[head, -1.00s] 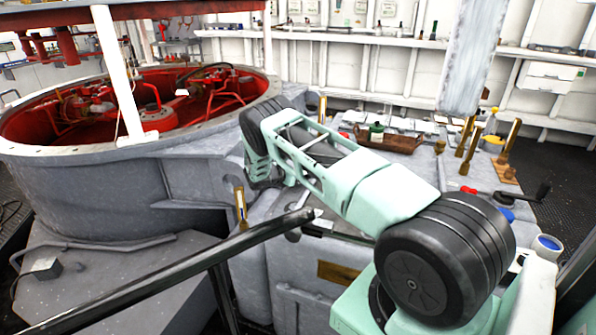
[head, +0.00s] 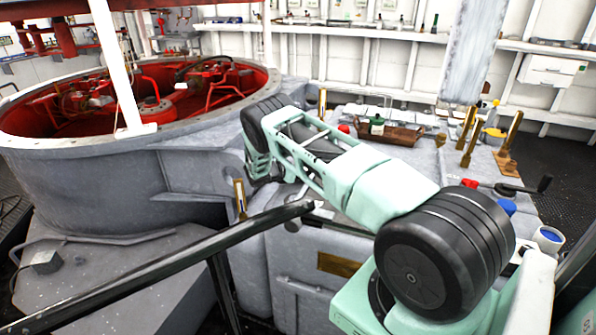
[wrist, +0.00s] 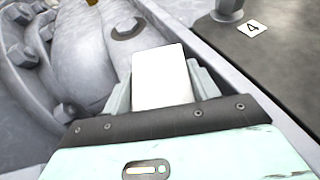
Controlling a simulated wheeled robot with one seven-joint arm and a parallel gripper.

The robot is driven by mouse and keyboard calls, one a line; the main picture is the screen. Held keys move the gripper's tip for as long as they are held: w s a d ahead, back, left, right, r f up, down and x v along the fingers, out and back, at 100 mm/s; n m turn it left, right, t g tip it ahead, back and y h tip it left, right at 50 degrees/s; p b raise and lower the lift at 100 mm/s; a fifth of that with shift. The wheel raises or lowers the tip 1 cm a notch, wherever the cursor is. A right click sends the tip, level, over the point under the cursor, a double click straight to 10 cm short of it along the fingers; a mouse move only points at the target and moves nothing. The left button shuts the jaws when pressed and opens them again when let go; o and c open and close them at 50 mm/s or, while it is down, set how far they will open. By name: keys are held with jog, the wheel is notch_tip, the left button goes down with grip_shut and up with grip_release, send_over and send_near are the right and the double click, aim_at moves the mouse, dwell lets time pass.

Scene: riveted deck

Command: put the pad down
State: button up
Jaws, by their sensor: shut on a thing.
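The pad (wrist: 161,84) is a plain white, flat piece in the wrist view. It stands out between the two pale fingers of my gripper (wrist: 163,66), which is shut on it. Below and around it in that view is a grey metal surface with rounded ribs and bolts. I cannot tell whether the pad touches this surface. In the head view my arm hides the gripper and the pad.
A dark panel marked 4 (wrist: 253,27) is at the wrist view's upper right. A black rail (head: 150,268) crosses in front.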

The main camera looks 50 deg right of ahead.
jog(key=shift+f, duration=0.3)
jog(key=o, duration=1.1)
jog(key=shift+o, duration=0.2)
jog(key=shift+s+f, duration=0.1)
jog(key=shift+s, duration=0.05)
